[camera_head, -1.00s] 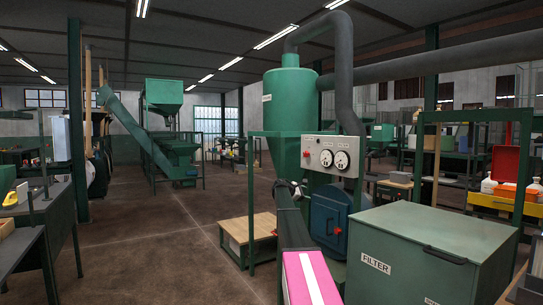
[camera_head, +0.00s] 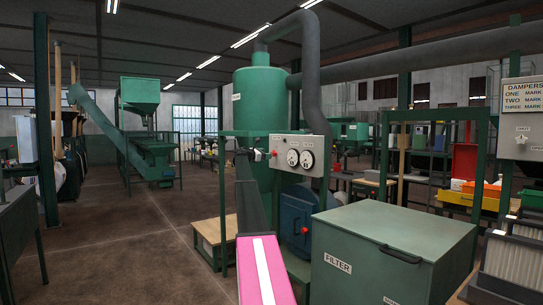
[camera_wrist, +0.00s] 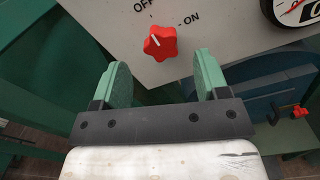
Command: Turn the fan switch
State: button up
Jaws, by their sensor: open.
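The fan switch is a red lobed knob (camera_wrist: 160,43) on a pale control panel (camera_wrist: 225,25), between the printed words OFF and ON. Its white mark points up and left, to the OFF side. In the head view, the knob (camera_head: 274,154) shows small at the panel's left edge. My gripper (camera_wrist: 163,72) is open and empty, its two green fingers pointing at the panel. The knob shows above and between the fingertips, and I see no contact. In the head view, my gripper (camera_head: 262,154) is just left of the knob.
A blue fan housing (camera_head: 298,208) with a red knob is below. A green FILTER box (camera_head: 390,245) stands in front right. A dampers sign (camera_head: 522,95) is at far right. Open floor lies left.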

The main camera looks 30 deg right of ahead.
jog(key=d, duration=0.5)
jog(key=shift+w, duration=0.15)
jog(key=c, duration=0.9)
jog(key=shift+c, duration=0.2)
